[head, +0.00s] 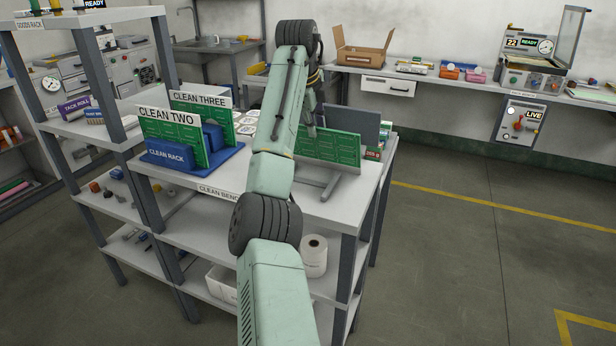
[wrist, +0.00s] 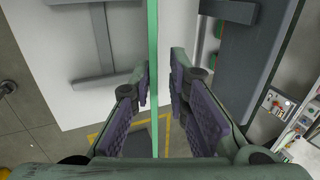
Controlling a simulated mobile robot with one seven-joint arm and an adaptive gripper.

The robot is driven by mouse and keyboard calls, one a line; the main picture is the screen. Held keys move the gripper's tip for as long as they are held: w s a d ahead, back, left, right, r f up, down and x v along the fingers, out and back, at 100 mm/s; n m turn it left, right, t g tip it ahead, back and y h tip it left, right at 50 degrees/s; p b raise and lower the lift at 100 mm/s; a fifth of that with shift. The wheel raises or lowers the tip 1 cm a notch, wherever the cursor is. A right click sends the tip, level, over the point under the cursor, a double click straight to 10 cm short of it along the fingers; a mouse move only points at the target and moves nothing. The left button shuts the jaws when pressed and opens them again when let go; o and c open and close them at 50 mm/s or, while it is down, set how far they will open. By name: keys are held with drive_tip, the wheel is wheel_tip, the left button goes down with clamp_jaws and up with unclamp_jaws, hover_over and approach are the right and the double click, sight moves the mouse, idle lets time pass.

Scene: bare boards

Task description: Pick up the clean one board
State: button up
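A green board (head: 332,148) stands upright on the bench, right of my arm; my arm covers its left end and I see no label on it. In the wrist view the board (wrist: 153,45) shows edge-on as a thin green strip between my fingers. My gripper (wrist: 162,78) is open around it, with the left finger close to the board and a clear gap on the right. In the head view my gripper (head: 311,125) is partly hidden at the board's top edge. Boards labelled CLEAN TWO (head: 168,118) and CLEAN THREE (head: 218,114) stand in the blue rack.
The blue clean rack (head: 168,158) sits on the left of the white bench (head: 330,212). A grey stand (head: 325,186) is under and in front of the green board. A dark grey panel (head: 355,122) stands behind it. Open floor lies to the right.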

drive_tip(key=shift+x, duration=0.9)
drive_tip(key=shift+c, duration=0.2)
clamp_jaws()
drive_tip(key=shift+r, duration=0.15)
idle(0.4)
drive_tip(key=shift+r, duration=1.95)
drive_tip(key=s+a+r+b, duration=0.1)
drive_tip(key=s+r+b, duration=0.2)
drive_tip(key=s+r, duration=0.1)
drive_tip(key=shift+s+a, duration=0.4)
drive_tip(key=shift+s, duration=0.45)
